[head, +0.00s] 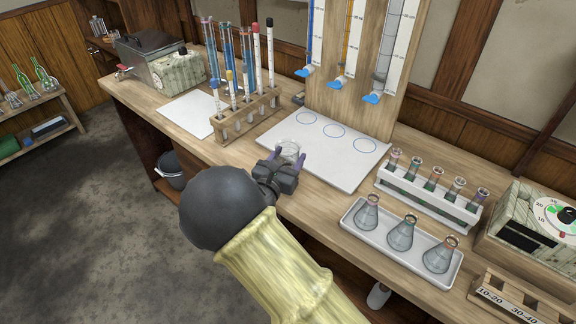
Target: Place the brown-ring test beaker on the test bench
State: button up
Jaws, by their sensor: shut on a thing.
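My gripper (289,157) is shut on a small clear glass beaker (290,149), with one purple finger on each side of it. The beaker looks upright, and its lower part is hidden behind the gripper. No brown ring can be made out on it at this size. The gripper and beaker are at the front left edge of a white board (340,172) with three blue circles, lying on the wooden bench (225,153). I cannot tell whether the beaker touches the board.
A wooden rack (235,120) of tubes stands behind left, near a white sheet (190,113). Graduated columns (350,45) hang over the board's back edge. A white tube rack (425,198) and a tray (385,250) with three flasks stand right. The board's circles are empty.

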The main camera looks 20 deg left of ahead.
aim_at(288, 166)
jog(key=shift+f, duration=1.5)
jog(key=shift+f, duration=0.2)
jog(key=o, duration=1)
jog(key=shift+r, duration=0.2)
jog(key=shift+s+a+b, duration=0.15)
jog(key=shift+s+a, duration=0.1)
jog(key=shift+s, duration=1.75)
jog(key=shift+s+a+b, duration=0.1)
jog(key=shift+s+a, duration=0.2)
jog(key=shift+s, duration=1.65)
jog(key=shift+s+a+b, duration=0.15)
jog(key=shift+s+a, duration=0.1)
jog(key=shift+s, duration=1.75)
